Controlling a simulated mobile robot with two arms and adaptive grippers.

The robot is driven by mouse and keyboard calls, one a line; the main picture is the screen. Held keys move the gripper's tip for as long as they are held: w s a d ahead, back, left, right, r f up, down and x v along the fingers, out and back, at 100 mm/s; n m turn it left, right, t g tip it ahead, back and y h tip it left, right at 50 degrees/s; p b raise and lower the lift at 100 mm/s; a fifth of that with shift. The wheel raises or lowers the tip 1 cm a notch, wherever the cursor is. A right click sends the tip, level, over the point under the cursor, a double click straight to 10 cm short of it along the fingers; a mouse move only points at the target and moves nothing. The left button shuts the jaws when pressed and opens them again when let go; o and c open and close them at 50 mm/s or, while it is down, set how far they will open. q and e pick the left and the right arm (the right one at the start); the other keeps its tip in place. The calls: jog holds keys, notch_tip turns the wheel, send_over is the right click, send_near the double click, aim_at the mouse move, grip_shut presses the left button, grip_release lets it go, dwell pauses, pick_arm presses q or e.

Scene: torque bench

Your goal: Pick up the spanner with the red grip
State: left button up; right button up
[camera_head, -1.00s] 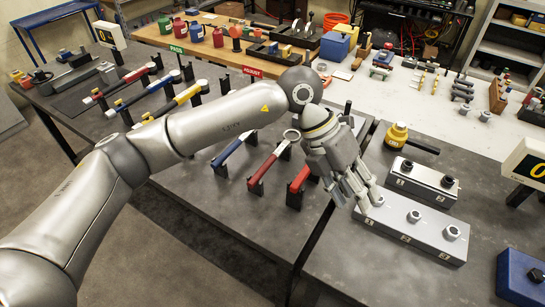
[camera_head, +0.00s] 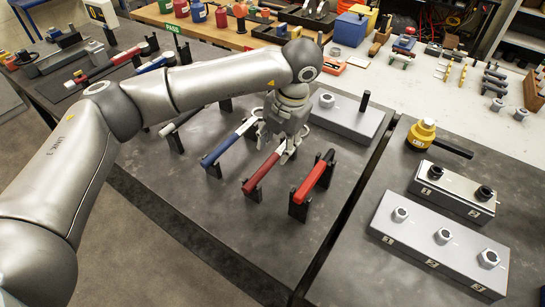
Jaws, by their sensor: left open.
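Two red-handled tools lie on black holders on the dark bench. One has a darker red grip (camera_head: 262,172), and its silver far end runs under my left gripper. The other has a bright red handle (camera_head: 312,182) with a dark far end and lies just to the right. My left gripper (camera_head: 279,150) is open, pointing down over the far end of the darker red spanner. Its fingers hide that spanner's head. I cannot tell whether they touch it. My right gripper is not in view.
A blue-handled tool (camera_head: 222,150) lies close on the left of the darker red one. A grey block with a black post (camera_head: 347,116) stands behind. Grey socket blocks (camera_head: 440,238) and a yellow-topped tool (camera_head: 422,133) are on the right. The bench front is clear.

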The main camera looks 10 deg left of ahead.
aim_at(272, 159)
pick_arm(q)
jog(key=f+p, duration=0.1)
jog(key=f, duration=0.1)
jog(key=a+f+p, duration=0.1)
jog(key=f, duration=0.1)
jog(key=shift+a+f, duration=0.1)
jog(key=shift+f, duration=0.45)
jog(key=c, duration=0.5)
grip_shut()
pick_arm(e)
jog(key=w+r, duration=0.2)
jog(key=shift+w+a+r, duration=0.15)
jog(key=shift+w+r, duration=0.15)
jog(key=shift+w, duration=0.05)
